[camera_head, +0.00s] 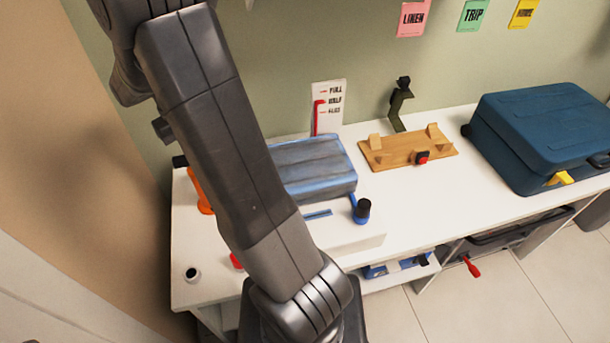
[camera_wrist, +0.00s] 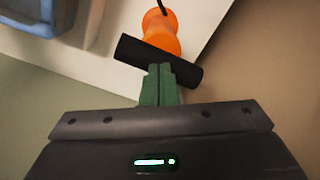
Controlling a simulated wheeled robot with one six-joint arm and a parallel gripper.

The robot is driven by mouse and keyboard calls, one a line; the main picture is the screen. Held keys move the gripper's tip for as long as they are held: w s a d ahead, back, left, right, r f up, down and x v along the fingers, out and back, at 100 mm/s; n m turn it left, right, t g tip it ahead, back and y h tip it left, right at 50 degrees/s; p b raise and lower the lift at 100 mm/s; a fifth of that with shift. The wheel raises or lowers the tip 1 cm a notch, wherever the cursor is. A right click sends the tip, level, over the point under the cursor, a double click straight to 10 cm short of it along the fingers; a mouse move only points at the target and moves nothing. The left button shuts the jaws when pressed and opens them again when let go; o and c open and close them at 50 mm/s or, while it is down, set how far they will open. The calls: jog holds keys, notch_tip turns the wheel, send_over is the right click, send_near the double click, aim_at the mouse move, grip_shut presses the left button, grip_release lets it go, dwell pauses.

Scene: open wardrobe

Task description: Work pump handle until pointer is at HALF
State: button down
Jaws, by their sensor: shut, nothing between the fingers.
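The pump has an orange body (camera_head: 203,192) at the left end of the white counter, partly hidden by my arm. Its black bar handle (camera_wrist: 135,50) lies across the top of the orange body (camera_wrist: 161,32) in the wrist view. My gripper (camera_wrist: 160,68) has its green fingers shut and empty, with the tips at the handle's middle; I cannot tell whether they touch it. In the head view my arm hides the gripper. A white gauge card (camera_head: 330,108) reading FULL, HALF and a lower mark stands behind a blue bag (camera_head: 318,168). Its red pointer (camera_head: 316,118) seems to reach about HALF; it is small.
A white box with a blue slot and black-topped knob (camera_head: 362,210) is in front of the bag. A wooden board (camera_head: 405,150) and a blue suitcase (camera_head: 545,130) sit to the right. Bare counter lies beside the board.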

notch_tip(320, 180, up, 8)
jog(key=p, duration=0.6)
jog(key=shift+r+p, duration=0.1)
jog(key=shift+p, duration=0.2)
dwell(0.9)
notch_tip(320, 180, up, 6)
jog(key=p, duration=0.4)
jog(key=shift+f, duration=0.25)
notch_tip(320, 180, down, 8)
jog(key=b, duration=0.5)
jog(key=shift+r+b, duration=0.1)
jog(key=shift+b, duration=0.25)
jog(key=shift+d, duration=0.1)
